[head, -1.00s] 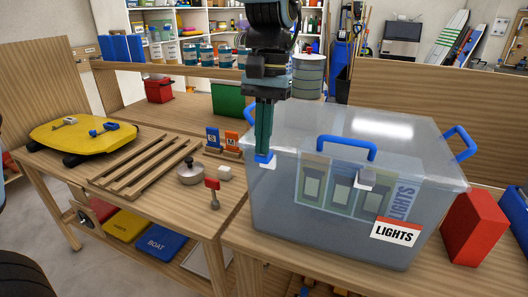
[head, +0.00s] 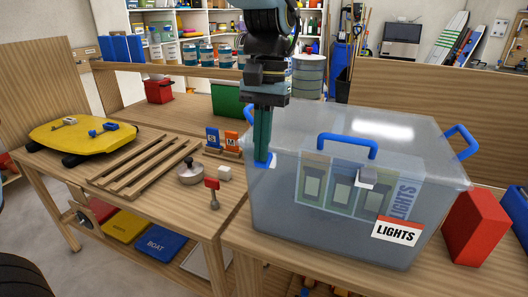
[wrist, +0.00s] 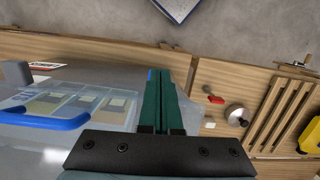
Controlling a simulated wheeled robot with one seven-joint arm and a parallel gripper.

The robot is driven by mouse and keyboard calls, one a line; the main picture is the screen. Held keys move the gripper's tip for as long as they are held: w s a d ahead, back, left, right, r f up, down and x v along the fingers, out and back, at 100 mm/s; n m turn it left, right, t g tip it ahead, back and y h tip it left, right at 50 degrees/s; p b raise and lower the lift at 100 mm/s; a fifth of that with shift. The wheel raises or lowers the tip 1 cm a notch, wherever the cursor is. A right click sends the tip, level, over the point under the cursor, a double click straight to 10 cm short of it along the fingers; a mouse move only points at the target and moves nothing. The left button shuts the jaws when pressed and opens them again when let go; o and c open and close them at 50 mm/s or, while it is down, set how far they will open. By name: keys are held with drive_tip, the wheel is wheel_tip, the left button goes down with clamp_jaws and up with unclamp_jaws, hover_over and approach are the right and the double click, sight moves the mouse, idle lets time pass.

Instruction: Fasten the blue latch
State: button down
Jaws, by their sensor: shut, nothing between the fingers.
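A clear plastic box (head: 310,243) labelled LIGHTS stands on the right bench with its lid on. The small blue latch (head: 271,159) is at the left part of its front, mostly hidden behind my fingers in the head view. In the wrist view a thin blue sliver (wrist: 149,75) shows beside my fingers, probably the same latch. My gripper (head: 262,162) points down, its two green fingers shut together and empty, with the tips at the latch. I cannot tell whether they touch it. The wrist view shows the closed fingers (wrist: 166,76) too.
A blue arched handle (head: 346,137) is on the lid and a blue loop (head: 463,142) on the box's right side. A grey catch (head: 366,179) is on the front. A red block (head: 475,226) stands right of the box. A wooden rack (head: 147,167) lies left.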

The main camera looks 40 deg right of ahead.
drive_tip(key=shift+s+a+f+b, duration=0.15)
drive_tip(key=shift+a+f+b, duration=0.1)
drive_tip(key=shift+f, duration=0.2)
drive_tip(key=shift+s+a+f+b, duration=0.1)
drive_tip(key=shift+f+b, duration=0.1)
drive_tip(key=shift+f, duration=0.25)
drive_tip(key=r+p, duration=0.1)
drive_tip(key=d+r+p, duration=0.1)
drive_tip(key=w+r+p, duration=0.1)
drive_tip(key=p, duration=0.1)
drive_tip(key=shift+d+r, duration=0.25)
drive_tip(key=shift+r, duration=0.15)
wheel_tip(320, 180, up, 10)
drive_tip(key=d+b, duration=0.1)
drive_tip(key=b, duration=0.1)
drive_tip(key=shift+w+d+r, duration=0.2)
drive_tip(key=shift+w, duration=0.2)
idle(0.3)
